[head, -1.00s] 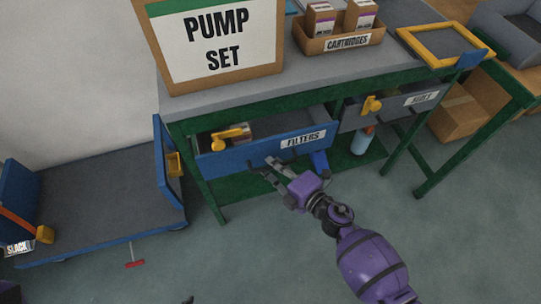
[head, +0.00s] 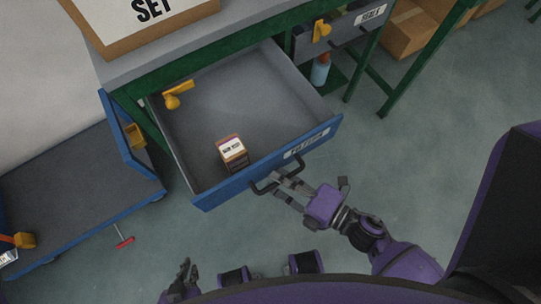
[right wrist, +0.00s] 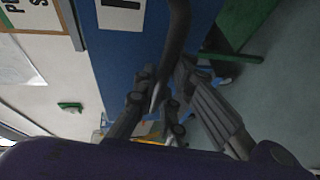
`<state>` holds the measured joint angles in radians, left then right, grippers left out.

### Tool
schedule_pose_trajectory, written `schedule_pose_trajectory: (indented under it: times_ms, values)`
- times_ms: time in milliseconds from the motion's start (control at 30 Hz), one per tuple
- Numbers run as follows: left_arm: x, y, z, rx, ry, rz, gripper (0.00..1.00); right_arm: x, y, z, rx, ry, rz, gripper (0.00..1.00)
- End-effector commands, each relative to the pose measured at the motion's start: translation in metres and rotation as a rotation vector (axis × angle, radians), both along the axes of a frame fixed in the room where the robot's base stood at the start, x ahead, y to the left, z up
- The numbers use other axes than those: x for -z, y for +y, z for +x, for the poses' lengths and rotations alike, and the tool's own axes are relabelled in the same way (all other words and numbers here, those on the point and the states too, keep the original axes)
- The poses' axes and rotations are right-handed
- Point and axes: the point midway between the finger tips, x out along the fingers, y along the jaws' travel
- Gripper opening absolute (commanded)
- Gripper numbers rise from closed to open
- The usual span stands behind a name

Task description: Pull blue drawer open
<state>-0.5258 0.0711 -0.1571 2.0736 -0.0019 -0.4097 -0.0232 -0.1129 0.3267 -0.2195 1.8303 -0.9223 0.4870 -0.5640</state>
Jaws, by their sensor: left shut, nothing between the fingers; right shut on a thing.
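The blue drawer (head: 222,189) with the FILTERS label stands pulled well out of the bench in the head view. Its grey inside shows, with a small brown and white box (head: 232,151) lying near the front panel. My right gripper (head: 277,187) is shut on the dark drawer handle (head: 262,188). The right wrist view shows the handle bar (right wrist: 178,35) running between the fingers (right wrist: 160,95), against the blue front. My left gripper (head: 187,271) is shut and empty, low in the head view and away from the drawer.
A yellow latch (head: 178,94) sits at the drawer's left edge. A second, grey drawer (head: 342,33) is closed at the right. A blue-edged cart (head: 75,199) stands left of the bench.

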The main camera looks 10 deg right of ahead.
Motion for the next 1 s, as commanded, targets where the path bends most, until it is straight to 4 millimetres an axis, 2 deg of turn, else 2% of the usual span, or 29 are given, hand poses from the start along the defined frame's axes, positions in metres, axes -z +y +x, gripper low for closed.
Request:
schedule_pose_trajectory:
  times_ms: [200,600,633,767,1000]
  values:
    - [0.001,-0.001,0.002,0.002,-0.004,-0.001,0.0,-0.002,-0.004,-0.013,0.001,0.0,0.006,0.0]
    - [0.0,-0.002,0.003,0.002,-0.005,-0.003,0.0,-0.002,-0.005,-0.015,0.001,-0.001,0.008,0.0]
    - [0.0,-0.002,0.003,0.002,-0.005,-0.003,0.0,-0.002,-0.005,-0.015,0.001,-0.001,0.008,0.11]
    - [0.0,-0.002,0.003,0.002,-0.006,-0.003,0.0,-0.002,-0.005,-0.015,0.001,-0.001,0.006,0.28]
    - [0.0,-0.002,0.003,0.002,-0.006,-0.003,0.0,-0.001,-0.005,-0.016,0.001,0.0,0.003,0.29]
